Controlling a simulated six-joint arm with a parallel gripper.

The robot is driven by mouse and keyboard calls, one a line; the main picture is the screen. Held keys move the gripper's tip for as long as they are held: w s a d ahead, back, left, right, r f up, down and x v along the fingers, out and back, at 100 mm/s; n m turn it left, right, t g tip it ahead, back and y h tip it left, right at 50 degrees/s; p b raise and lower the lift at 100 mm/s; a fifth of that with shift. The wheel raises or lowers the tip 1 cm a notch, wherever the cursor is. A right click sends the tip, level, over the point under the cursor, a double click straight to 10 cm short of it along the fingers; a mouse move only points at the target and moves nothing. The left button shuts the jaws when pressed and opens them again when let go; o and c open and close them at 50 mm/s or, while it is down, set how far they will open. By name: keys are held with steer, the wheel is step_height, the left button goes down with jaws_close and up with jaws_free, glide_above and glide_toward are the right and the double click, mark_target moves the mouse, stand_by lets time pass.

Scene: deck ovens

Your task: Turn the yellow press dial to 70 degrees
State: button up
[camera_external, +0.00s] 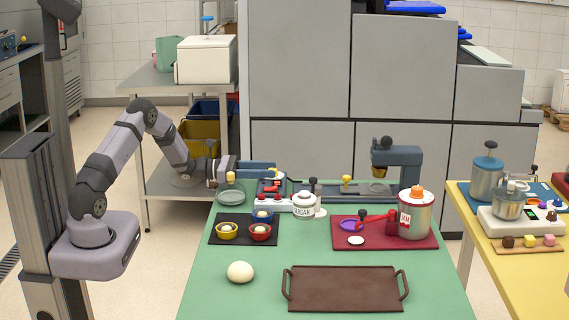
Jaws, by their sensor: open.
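A small yellow knob (347,180) stands on the dark base of the blue-grey press (398,157) at the back of the green table. It looks like the yellow press dial, but its angle is too small to read. A second yellow knob (231,177) stands near the grey-green round plate (231,197) at the back left. My gripper (275,171) has blue fingers, is open and points right, above the back left of the table. It is apart from the press knob, to its left.
A white sugar jar (304,206) and a red-and-white device (270,199) stand between. In front are a black tray of bowls (215,240), a jam jar (414,221) on a red board (340,243), dough (240,272) and a brown tray (345,290). Front left is free.

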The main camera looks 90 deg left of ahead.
mark_target(285, 176)
steer(key=shift+w+p, duration=0.45)
steer(key=shift+w, duration=2.7)
steer(key=c, duration=1)
